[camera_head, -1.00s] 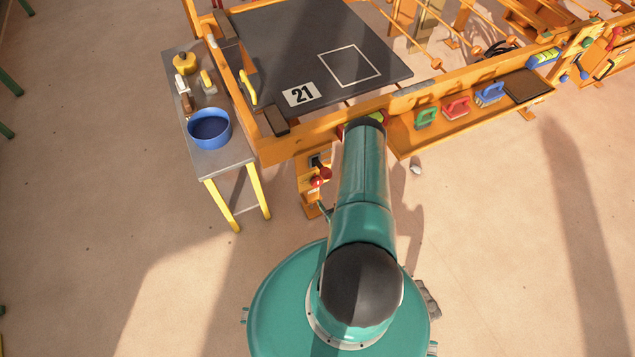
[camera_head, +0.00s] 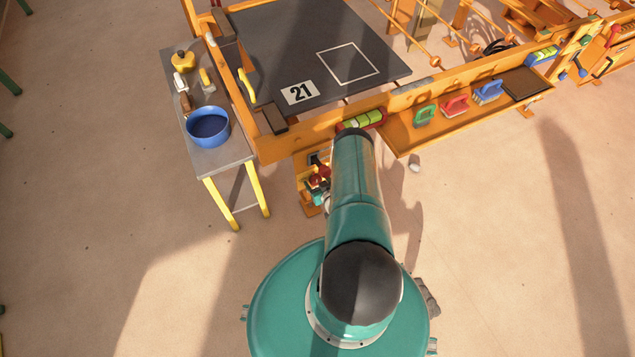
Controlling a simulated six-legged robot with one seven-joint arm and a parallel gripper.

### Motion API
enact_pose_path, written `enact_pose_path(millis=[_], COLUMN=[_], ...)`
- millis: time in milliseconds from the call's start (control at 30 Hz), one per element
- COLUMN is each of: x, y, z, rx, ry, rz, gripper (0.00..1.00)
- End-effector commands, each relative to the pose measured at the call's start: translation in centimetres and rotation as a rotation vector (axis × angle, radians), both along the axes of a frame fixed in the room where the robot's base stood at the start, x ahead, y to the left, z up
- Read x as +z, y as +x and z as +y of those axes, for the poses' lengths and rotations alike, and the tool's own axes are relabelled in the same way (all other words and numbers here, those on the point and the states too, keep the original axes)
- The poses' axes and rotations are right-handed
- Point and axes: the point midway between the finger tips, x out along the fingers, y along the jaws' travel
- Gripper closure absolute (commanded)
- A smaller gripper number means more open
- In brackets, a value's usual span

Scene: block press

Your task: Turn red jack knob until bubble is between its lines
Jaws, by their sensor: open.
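The red jack knob (camera_head: 319,175) is on the orange frame's post, left of my arm. Part of my gripper (camera_head: 318,195) shows as a small teal and grey shape at the knob, and the rest is behind my arm. It is open; whether its fingers touch or surround the knob cannot be made out. The bubble level (camera_head: 363,119), a yellow-green vial in a red holder, sits on the front rail just beyond my arm. Its lines and bubble are too small to place.
A dark plate (camera_head: 272,60) marked 21 lies on the orange frame. A side table (camera_head: 214,160) holding a blue bowl (camera_head: 208,128) stands left of it. Green, red and blue handled tools sit on a shelf (camera_head: 440,133) at right. The floor in front is clear.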

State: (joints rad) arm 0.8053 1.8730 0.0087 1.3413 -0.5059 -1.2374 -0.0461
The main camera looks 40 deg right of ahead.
Motion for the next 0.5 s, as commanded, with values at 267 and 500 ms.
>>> enact_pose_path(millis=[267, 500], x=[0.02, 0.02], y=[-0.03, -0.01], z=[-0.01, 0.04], rx=[0.0, 0.0], ry=[0.0, -0.015], rz=[0.0, 0.004], gripper=[0.76, 0.76])
